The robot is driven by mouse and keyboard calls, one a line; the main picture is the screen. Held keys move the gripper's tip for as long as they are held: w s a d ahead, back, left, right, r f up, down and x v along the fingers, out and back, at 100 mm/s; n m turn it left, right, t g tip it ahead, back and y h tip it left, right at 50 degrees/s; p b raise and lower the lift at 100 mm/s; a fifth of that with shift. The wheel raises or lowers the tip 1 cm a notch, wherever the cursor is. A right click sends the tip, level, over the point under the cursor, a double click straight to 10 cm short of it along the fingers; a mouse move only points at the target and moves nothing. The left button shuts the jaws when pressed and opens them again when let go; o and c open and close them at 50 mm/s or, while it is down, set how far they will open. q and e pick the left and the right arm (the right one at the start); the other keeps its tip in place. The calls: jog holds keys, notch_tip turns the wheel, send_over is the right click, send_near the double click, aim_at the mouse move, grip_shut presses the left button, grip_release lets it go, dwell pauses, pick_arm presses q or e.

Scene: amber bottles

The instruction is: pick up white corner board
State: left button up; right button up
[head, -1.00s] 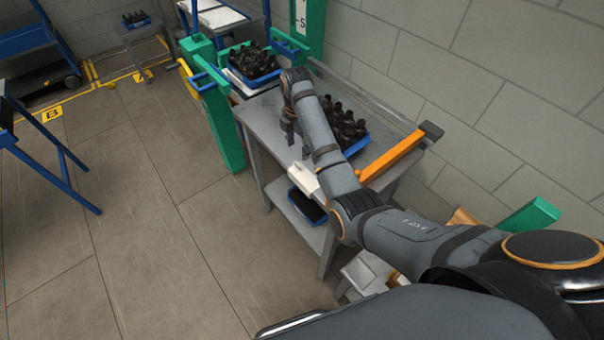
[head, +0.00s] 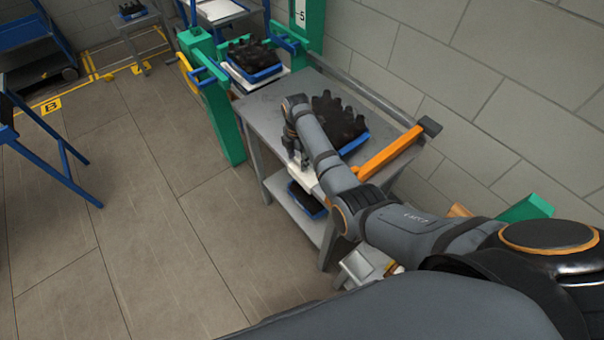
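The white corner board (head: 303,171) lies at the front edge of the grey table (head: 262,112), partly hidden behind my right forearm. My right gripper (head: 297,161) points down right at the board's far end, with its fingertips at or just above it. I cannot tell whether the fingers touch the board or how far apart they are. My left gripper is out of view.
A blue crate of dark bottles (head: 338,118) stands on the table behind my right arm. An orange bar (head: 390,152) is at the table's right end. Another blue crate (head: 254,60) stands farther back between green posts. A blue bin (head: 306,199) sits on the lower shelf.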

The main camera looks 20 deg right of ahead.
jog(key=c, duration=0.9)
